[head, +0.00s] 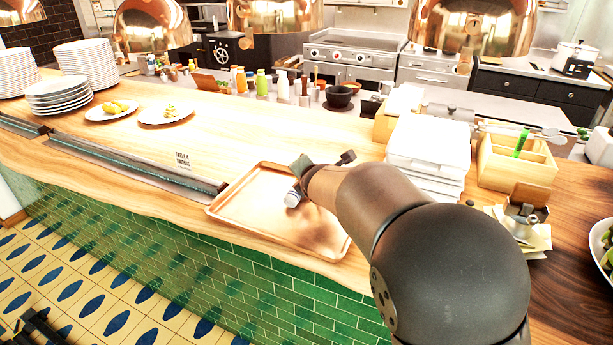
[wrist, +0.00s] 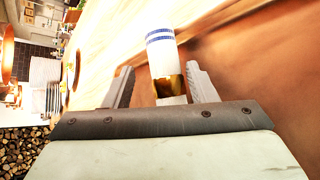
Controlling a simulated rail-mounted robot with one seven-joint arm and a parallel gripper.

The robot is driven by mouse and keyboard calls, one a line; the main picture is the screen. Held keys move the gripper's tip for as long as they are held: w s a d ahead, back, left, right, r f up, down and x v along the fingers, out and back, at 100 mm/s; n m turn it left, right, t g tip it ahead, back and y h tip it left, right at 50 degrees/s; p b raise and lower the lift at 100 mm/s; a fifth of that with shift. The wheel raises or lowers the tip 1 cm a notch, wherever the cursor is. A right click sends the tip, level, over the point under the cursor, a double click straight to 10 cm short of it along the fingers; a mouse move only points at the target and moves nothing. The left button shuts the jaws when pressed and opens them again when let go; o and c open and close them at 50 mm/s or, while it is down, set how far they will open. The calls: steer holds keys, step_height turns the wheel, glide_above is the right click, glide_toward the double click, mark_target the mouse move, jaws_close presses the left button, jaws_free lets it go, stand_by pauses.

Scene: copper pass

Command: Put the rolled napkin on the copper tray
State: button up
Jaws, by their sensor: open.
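The rolled napkin (wrist: 161,50) is white with blue stripes and a gold-coloured band near my gripper. In the wrist view it lies between the two fingers of my gripper (wrist: 158,78), with a visible gap at the fingers. My gripper is open. In the head view, a small pale end of the napkin (head: 293,198) shows over the copper tray (head: 252,211), beside my gripper; my arm hides the rest. The tray lies on the wooden counter near its front edge. The tray also shows in the wrist view (wrist: 255,65). I cannot tell whether the napkin touches the tray.
A stack of white containers (head: 427,150) stands right of the tray, with a wooden divided box (head: 515,165) beyond. Plates of food (head: 165,112) and plate stacks (head: 85,60) are at the left. Copper lamps (head: 275,15) hang above. The counter (head: 225,130) behind the tray has free room.

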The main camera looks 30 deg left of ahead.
steer(key=b+v, duration=0.4)
steer(key=v, duration=0.8)
